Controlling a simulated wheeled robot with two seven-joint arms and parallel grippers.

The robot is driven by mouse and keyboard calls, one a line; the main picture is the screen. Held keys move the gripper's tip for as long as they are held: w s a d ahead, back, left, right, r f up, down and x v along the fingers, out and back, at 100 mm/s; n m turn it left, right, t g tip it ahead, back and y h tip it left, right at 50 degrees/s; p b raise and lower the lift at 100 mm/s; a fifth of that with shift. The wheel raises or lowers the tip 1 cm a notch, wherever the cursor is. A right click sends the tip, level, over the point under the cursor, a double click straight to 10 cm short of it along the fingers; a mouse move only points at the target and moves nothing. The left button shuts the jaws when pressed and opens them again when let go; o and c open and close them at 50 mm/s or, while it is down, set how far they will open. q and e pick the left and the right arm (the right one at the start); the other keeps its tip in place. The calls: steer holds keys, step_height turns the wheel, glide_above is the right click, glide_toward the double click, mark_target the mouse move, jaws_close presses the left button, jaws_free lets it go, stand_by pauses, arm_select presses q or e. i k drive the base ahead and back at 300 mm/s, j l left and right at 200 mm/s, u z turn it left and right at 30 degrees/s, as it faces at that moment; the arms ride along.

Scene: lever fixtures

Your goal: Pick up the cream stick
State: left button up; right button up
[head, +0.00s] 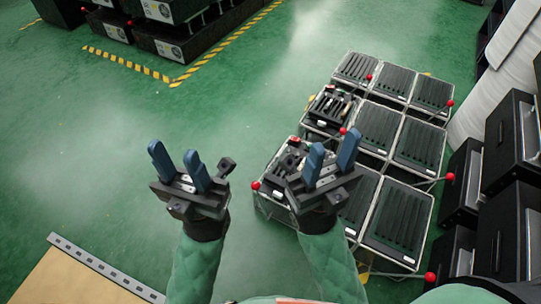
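A small pale, upright-looking piece (347,108), possibly the cream stick, shows among dark parts in the middle tray of the left column of the fixture rack. It is too small to tell for certain. My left gripper (176,160) is open and empty over the green floor, left of the rack. My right gripper (333,148) is open, its blue fingers apart with nothing seen between them. It appears in front of the near left tray (279,172) and hides part of it. The pale piece is beyond my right gripper, apart from it in the picture.
The rack holds several slotted black trays (418,143) in rows, with red ball-ended levers (449,177) sticking out. Black cabinets (505,228) stand close on the right. A tan board (70,280) lies at bottom left. Green floor is clear on the left.

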mark_target(300, 168)
steer(key=z, duration=0.45)
steer(key=i+j+z, duration=0.1)
steer(key=j+z, duration=0.25)
steer(key=j, duration=0.3)
steer(key=j+z, duration=0.3)
steer(key=j, duration=0.3)
